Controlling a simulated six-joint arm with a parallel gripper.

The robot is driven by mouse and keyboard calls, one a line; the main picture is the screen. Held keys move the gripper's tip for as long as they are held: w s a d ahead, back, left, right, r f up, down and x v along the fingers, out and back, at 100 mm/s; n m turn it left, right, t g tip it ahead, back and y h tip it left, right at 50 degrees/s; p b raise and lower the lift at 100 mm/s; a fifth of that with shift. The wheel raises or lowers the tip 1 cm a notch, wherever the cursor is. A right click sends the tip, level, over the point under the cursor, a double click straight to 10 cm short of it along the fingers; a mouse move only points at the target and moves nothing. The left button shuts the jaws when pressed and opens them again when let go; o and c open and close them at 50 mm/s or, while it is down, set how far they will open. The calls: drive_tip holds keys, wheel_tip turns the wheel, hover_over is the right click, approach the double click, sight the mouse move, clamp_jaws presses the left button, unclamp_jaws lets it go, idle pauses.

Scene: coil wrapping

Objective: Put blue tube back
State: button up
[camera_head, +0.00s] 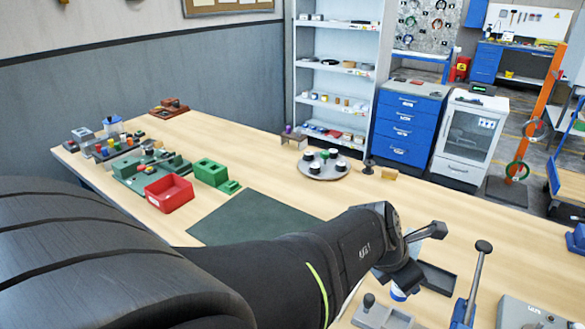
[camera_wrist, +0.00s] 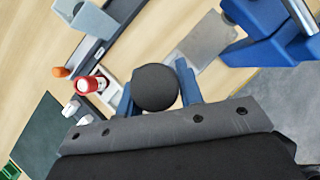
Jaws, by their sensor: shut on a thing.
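My gripper (camera_head: 398,285) is at the lower right of the head view, low over the table. A small blue and white piece (camera_head: 398,294), which looks like the blue tube, shows at its tip. In the wrist view my gripper (camera_wrist: 157,92) has its two blue fingers on either side of a dark round top (camera_wrist: 155,87). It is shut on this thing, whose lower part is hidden. I cannot tell whether the tube touches the surface below. A red tube with a white top (camera_wrist: 88,84) stands left of the fingers.
A grey block with a knob (camera_head: 370,302) is left of my gripper and a dark grey tray (camera_head: 437,279) is right of it. A blue lever tool (camera_head: 465,312) stands further right. A red bin (camera_head: 169,194) and green blocks (camera_head: 210,172) are far left. The dark green mat (camera_head: 250,218) is clear.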

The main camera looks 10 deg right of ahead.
drive_tip(key=shift+w+a+f, duration=1.05)
drive_tip(key=shift+w+f, duration=0.75)
drive_tip(key=shift+w, duration=0.2)
drive_tip(key=shift+w+a+f, duration=1.05)
drive_tip(key=shift+w+f, duration=0.8)
drive_tip(key=shift+w, duration=0.2)
drive_tip(key=shift+w+a+f, duration=1.05)
drive_tip(key=shift+w+f, duration=0.75)
drive_tip(key=shift+w, duration=0.2)
drive_tip(key=shift+f, duration=0.15)
drive_tip(key=o, duration=1)
